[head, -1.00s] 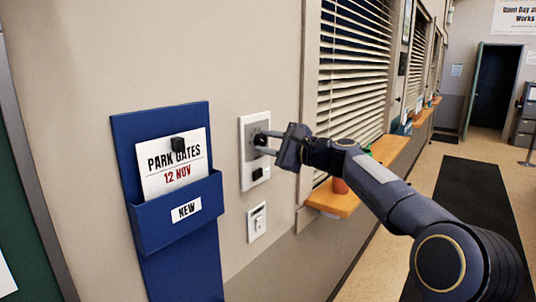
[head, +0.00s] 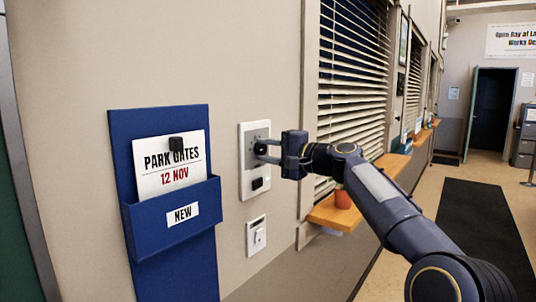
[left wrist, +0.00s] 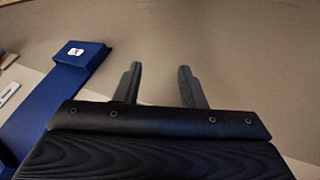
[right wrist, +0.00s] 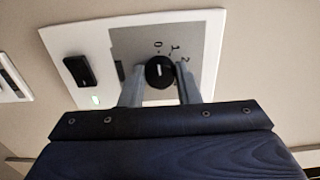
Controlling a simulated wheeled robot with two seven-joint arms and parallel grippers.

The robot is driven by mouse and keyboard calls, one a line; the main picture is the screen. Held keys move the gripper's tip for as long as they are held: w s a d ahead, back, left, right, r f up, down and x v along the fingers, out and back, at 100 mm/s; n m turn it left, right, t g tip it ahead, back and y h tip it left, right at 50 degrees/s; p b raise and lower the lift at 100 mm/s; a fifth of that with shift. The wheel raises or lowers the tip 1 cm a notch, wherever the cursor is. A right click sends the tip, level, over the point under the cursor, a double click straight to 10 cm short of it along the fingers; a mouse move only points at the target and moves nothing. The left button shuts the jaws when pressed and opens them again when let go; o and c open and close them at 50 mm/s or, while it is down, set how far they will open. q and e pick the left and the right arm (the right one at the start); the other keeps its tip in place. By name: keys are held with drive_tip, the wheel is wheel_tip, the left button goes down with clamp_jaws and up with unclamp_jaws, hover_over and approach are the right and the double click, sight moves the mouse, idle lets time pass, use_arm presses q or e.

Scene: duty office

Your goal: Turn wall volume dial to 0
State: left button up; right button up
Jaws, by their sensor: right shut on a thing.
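The volume dial (right wrist: 160,72) is a round black knob with a white mark on a grey panel (right wrist: 205,62) in a white wall plate (head: 243,186). The numbers 0, 1 and 2 show around it in the right wrist view, and the white mark points roughly towards the 0. In the head view the dial (head: 261,147) is partly covered by fingers. My right gripper (head: 263,150) is shut on the dial, one finger on each side; it also shows in the right wrist view (right wrist: 159,78). My left gripper (left wrist: 162,82) is open and empty, facing bare wall.
A black switch (right wrist: 80,70) and a small green light (right wrist: 96,100) sit on the same plate. A white light switch (head: 256,236) is below. A blue wall holder (head: 175,225) with a card is to the left. An orange ledge (head: 335,215) and window blinds (head: 352,80) are to the right.

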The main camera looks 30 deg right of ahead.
drive_tip(key=shift+f, duration=0.1)
idle(0.3)
drive_tip(key=o, duration=1)
drive_tip(key=shift+c, duration=0.2)
drive_tip(key=b+v, duration=0.2)
drive_tip(key=v, duration=0.6)
drive_tip(key=shift+w, duration=0.1)
